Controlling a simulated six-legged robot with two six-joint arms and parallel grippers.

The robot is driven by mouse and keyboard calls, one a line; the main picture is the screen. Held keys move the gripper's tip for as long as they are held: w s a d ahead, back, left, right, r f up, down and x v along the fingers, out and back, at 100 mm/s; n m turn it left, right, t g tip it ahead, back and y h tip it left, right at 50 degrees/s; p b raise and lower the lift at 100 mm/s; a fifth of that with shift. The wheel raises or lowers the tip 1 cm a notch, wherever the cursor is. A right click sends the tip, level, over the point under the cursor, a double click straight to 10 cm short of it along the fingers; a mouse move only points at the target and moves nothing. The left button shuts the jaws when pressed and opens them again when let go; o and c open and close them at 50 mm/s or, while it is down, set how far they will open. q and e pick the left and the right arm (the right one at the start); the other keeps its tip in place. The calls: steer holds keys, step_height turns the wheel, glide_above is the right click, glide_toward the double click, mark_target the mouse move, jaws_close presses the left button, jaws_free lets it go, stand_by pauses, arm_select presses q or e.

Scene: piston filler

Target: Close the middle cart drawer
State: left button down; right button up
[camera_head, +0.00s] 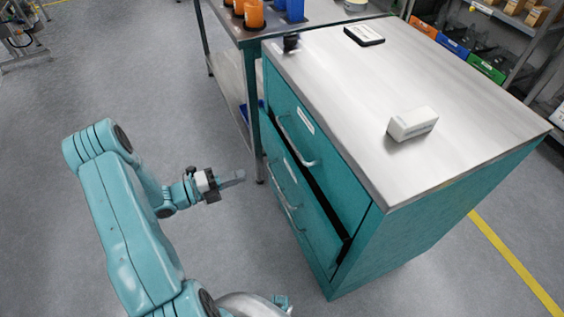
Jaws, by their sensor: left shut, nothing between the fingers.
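The teal drawer cart (430,235) stands right of centre, with its drawer fronts facing left. The middle drawer (308,212) sits below the top drawer (318,150) and stands out a little, with a dark gap along its upper edge. Its bar handle (276,180) is on the front. My left gripper (240,176) is shut and empty. It is to the left of the drawer fronts, apart from them, with its fingers pointing right toward the cart.
On the cart top are a white box (412,123), a black-and-white flat item (364,35) and a small black object (291,42). A metal table (232,27) with orange containers adjoins behind. Open grey floor (150,60) lies left.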

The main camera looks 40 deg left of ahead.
mark_target(287, 160)
arm_select(q)
steer(key=b+x, duration=0.1)
steer(key=x, duration=1)
steer(key=shift+f, duration=0.1)
steer(key=shift+w+d, duration=0.25)
steer(key=shift+w, duration=0.25)
steer(key=x, duration=0.3)
steer(key=shift+w+d, duration=0.15)
steer(key=shift+w, duration=0.15)
steer(key=shift+w+d, duration=0.15)
steer(key=shift+w, duration=0.1)
steer(key=shift+s+r, duration=0.1)
steer(key=shift+r, duration=0.1)
